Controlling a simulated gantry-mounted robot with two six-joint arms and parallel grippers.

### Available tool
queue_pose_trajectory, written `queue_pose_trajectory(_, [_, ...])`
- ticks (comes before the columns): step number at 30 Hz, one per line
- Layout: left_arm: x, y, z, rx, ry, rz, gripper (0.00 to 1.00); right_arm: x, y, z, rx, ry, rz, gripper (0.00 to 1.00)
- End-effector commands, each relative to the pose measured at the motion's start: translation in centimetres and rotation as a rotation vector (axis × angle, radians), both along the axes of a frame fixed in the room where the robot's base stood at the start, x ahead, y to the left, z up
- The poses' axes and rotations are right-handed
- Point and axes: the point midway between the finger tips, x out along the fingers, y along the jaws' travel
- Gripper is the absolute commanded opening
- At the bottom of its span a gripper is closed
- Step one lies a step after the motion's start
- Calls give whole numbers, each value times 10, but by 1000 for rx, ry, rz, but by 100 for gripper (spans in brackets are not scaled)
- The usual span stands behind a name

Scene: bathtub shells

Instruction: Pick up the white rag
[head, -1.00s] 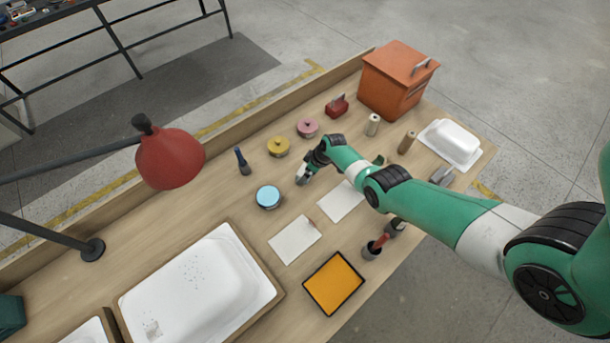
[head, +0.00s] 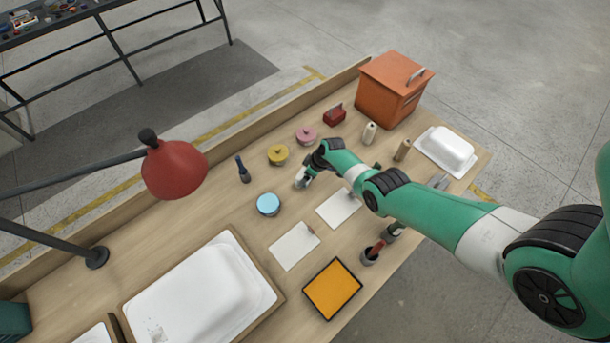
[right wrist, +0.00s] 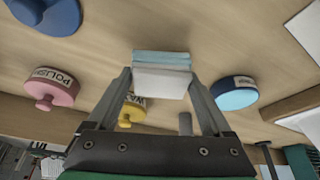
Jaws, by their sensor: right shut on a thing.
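The white rag (right wrist: 160,80) is a small folded stack with pale blue layers along its far side, seen in the right wrist view. My right gripper (right wrist: 162,78) is shut on it, one finger at each side. In the head view the right gripper (head: 302,182) is low over the middle of the workbench, right of the light blue tin (head: 268,204). The rag is a small pale patch there. Whether it touches the bench or hangs just above it, I cannot tell. My left gripper is not in view.
White sheets (head: 295,246), an orange tray (head: 332,289) and a white bathtub shell (head: 205,285) lie in front. A red lamp (head: 173,168) overhangs the left side.

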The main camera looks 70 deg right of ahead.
Motion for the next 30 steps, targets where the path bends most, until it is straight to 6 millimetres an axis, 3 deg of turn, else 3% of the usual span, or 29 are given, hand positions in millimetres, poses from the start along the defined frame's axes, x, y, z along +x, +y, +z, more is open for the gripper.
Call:
queue_pose_trajectory(1, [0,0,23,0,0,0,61,-2,4,19,1,1,1,21])
queue_pose_trajectory(9, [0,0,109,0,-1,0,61,-22,42,74,1,1,3,21])
queue_pose_trajectory(15, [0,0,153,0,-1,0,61,-48,89,95,0,2,4,21])
queue_pose_trajectory(21, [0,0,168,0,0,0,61,-62,117,102,-1,0,2,21])
queue_pose_trajectory(30, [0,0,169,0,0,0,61,-65,124,102,0,0,0,21])
